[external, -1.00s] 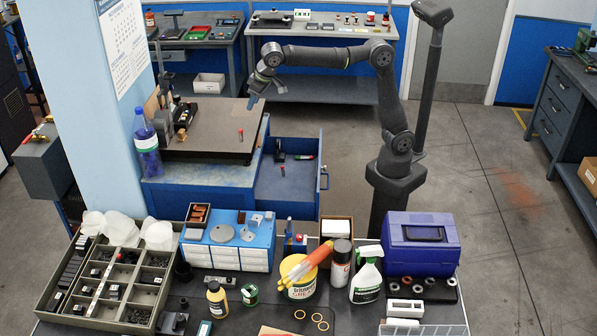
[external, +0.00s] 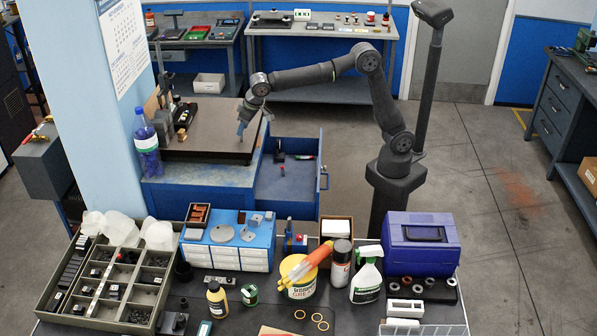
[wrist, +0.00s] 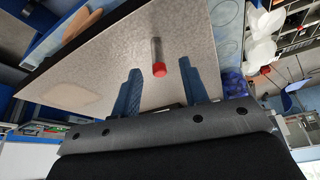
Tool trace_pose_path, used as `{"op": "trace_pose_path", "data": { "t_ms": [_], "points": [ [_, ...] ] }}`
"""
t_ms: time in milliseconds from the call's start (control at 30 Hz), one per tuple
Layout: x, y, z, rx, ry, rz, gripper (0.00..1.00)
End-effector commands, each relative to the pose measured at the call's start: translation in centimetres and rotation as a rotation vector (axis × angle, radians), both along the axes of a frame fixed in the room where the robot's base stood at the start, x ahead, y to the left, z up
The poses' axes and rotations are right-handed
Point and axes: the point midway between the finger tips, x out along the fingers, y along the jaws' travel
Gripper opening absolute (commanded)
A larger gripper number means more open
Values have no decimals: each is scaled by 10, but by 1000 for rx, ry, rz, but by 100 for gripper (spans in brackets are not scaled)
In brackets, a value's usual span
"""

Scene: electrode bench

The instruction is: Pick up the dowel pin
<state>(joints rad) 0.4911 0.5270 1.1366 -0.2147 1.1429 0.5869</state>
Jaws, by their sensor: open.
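The dowel pin, a small grey cylinder with a red end (wrist: 158,58), is on the brown-grey plate (external: 207,118). In the wrist view its red end faces toward me, and it appears to stand upright. My gripper (wrist: 160,70) is open, with its two blue fingers on either side of the pin's line and the red end between their tips in the picture. I cannot tell the remaining gap in depth. In the external view my gripper (external: 241,130) is over the right part of the plate and hides the pin.
A blue drawer (external: 270,198) stands open below the plate, holding a few small items. A blue-capped bottle (external: 146,150) and a dark fixture (external: 183,115) stand at the plate's left. The middle of the plate is clear.

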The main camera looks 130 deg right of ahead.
Motion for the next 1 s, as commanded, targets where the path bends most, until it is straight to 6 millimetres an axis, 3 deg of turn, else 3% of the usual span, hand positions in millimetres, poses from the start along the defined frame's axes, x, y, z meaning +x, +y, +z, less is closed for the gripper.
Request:
{"op": "trace_pose_path", "data": {
  "t_ms": [200, 467, 700, 1000],
  "points": [
    [5, -13, -32, 2, 3, -1, 41],
    [7, -15, -36, 0, 0, 0, 41],
    [7, -14, -36, 1, 1, 0, 0],
    [7, -14, -35, 0, -1, 0, 0]
  ]
}}
